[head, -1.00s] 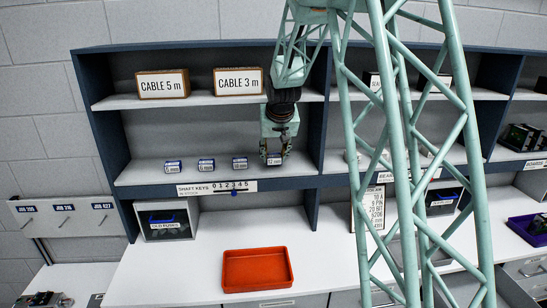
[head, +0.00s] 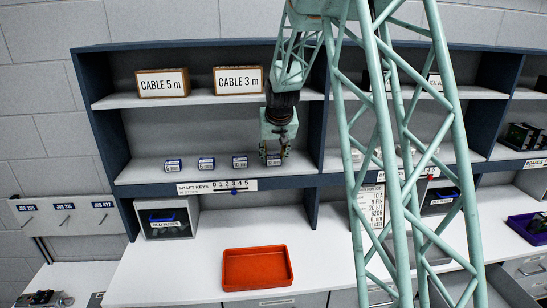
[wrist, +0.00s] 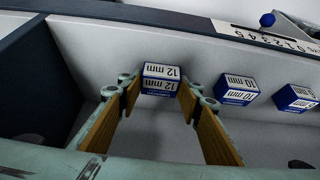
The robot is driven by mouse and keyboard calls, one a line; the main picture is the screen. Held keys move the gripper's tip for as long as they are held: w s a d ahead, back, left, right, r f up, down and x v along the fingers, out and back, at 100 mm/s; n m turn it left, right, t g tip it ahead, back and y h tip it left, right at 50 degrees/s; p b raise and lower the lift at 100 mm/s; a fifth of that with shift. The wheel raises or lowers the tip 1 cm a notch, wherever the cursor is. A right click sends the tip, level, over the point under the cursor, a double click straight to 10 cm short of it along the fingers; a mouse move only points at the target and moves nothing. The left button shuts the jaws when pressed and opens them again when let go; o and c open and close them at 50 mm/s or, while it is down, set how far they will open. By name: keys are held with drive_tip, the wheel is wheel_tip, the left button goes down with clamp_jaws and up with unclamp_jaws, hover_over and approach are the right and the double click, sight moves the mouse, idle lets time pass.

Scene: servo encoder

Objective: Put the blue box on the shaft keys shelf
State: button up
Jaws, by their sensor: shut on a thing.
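The blue box (wrist: 160,78) is blue and white with a 12 mm label. In the wrist view it sits between the tips of my gripper (wrist: 160,92), whose two fingers close on its sides. In the head view my gripper (head: 274,151) points down at the right end of the shaft keys shelf (head: 145,176), with the box (head: 273,160) at its tips. The box is level with the row of boxes there. Whether its base touches the shelf cannot be told.
Similar boxes stand left of mine on this shelf: a 10 mm box (head: 239,162), another (head: 206,163) and another (head: 172,166). A dark upright divider (head: 318,130) stands close on the right. Cable boxes (head: 162,83) sit on the shelf above. A red tray (head: 257,268) lies below.

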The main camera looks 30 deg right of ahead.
drive_tip(key=o, duration=0.9)
drive_tip(key=shift+r, duration=0.1)
drive_tip(key=shift+r, duration=0.15)
drive_tip(key=shift+s+r, duration=0.3)
drive_tip(key=shift+r, duration=0.1)
drive_tip(key=shift+s+a+b, duration=0.3)
drive_tip(key=shift+s+a, duration=0.35)
drive_tip(key=shift+s, duration=1.25)
drive_tip(key=shift+s+a+b, duration=0.35)
drive_tip(key=shift+s+a, duration=0.35)
drive_tip(key=shift+s, duration=1.15)
drive_tip(key=shift+s+a+b, duration=0.3)
drive_tip(key=shift+s+a, duration=0.35)
drive_tip(key=shift+s, duration=1.25)
